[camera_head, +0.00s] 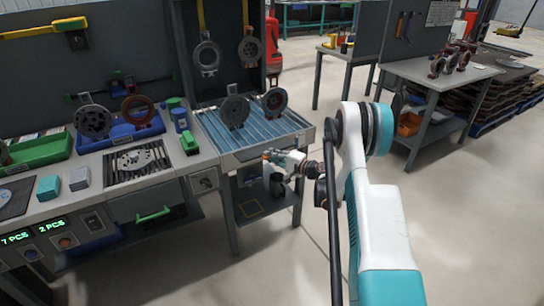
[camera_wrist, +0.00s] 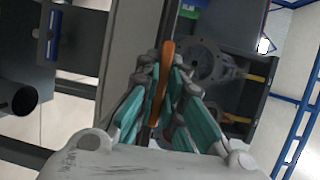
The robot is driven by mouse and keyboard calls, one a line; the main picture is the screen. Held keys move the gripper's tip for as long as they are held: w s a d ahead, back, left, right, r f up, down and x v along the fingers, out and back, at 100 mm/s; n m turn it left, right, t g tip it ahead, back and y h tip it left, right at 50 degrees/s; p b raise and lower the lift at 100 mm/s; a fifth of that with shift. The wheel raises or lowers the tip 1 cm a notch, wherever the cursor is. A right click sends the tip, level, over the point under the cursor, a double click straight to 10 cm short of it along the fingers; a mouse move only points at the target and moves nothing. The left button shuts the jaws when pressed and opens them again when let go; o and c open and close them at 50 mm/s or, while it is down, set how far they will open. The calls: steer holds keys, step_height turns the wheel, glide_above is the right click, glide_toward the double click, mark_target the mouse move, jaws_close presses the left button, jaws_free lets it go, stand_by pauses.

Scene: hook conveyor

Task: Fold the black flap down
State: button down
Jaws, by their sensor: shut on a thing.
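My gripper (camera_head: 271,157) is at the front right edge of the blue roller conveyor (camera_head: 213,133). In the wrist view its teal fingers (camera_wrist: 158,98) are closed on an upright orange bar (camera_wrist: 166,62), likely a handle. A bit of orange also shows at the fingertips in the head view. A dark panel (camera_head: 262,144) lies along the conveyor's front edge just above my gripper. I cannot tell for sure whether it is the black flap, nor its angle. My gripper and arm hide part of that edge.
A black bin (camera_head: 277,184) stands on the shelf below. The workbench with a green tray (camera_head: 38,151) is at left.

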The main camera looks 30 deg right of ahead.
steer(key=shift+w+r+g+p, duration=0.1)
steer(key=shift+r+g+p, duration=0.4)
steer(key=shift+r+p, duration=0.2)
steer(key=shift+w+r+m+g+h+p, duration=0.15)
steer(key=shift+r+m+g+h+p, duration=0.3)
steer(key=shift+g, duration=0.25)
steer(key=shift+f, duration=0.1)
steer(key=c, duration=1.7)
jaws_free()
steer(key=v, duration=1.2)
